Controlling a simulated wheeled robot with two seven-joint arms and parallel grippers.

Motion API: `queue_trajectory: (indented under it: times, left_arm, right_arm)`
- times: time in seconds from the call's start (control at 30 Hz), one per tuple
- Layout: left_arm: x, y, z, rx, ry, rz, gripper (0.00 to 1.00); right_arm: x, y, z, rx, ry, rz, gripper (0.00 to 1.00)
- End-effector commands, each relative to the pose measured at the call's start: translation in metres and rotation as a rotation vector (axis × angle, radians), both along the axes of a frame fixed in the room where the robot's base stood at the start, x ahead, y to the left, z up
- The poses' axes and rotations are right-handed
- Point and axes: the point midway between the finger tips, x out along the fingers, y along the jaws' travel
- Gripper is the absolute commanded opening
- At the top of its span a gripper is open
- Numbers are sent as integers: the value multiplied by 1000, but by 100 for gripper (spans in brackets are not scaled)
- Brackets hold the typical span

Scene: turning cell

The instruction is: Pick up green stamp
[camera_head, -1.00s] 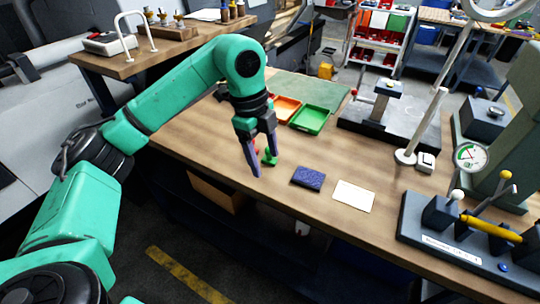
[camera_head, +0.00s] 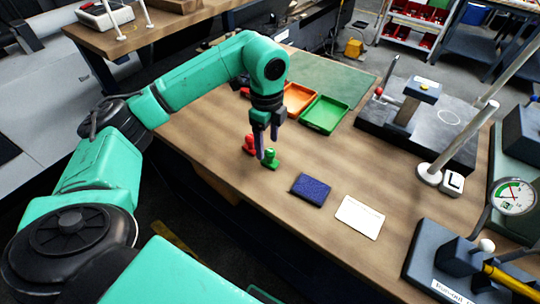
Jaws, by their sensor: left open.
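The green stamp (camera_head: 271,159) stands upright on the wooden table, close to the right of a red stamp (camera_head: 250,145). My left gripper (camera_head: 266,148) points down over the two stamps, its fingers apart and empty. One fingertip overlaps the gap between the stamps in the picture. I cannot tell whether it touches either one. My right gripper is not in view.
A dark blue pad (camera_head: 311,189) and a white card (camera_head: 360,217) lie to the right of the stamps. Orange (camera_head: 299,98) and green (camera_head: 325,114) trays sit behind them.

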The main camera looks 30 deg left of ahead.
Motion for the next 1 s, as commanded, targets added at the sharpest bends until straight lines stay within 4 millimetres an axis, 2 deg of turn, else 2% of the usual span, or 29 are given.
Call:
queue_trajectory:
  times: [0.17,0.27,0.4,0.57,0.6,0.77,0.8,1.0]
  left_arm:
    - [1,-1,-18,0,3,-1,72]
    - [4,-2,-37,0,6,-1,72]
    - [5,-2,-59,0,1,0,72]
    - [5,-2,-62,-1,-1,-1,72]
    - [5,-2,-62,-1,-1,-1,69]
    - [5,-2,-62,-1,-1,-1,7]
    - [5,-2,-62,-1,-1,-1,0]
    - [5,-2,-61,-1,-1,-1,0]
  right_arm:
    - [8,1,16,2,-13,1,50]
    - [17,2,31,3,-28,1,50]
    - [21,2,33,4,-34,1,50]
    - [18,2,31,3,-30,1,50]
    - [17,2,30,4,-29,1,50]
    - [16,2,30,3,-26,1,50]
    - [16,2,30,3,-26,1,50]
    - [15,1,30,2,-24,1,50]
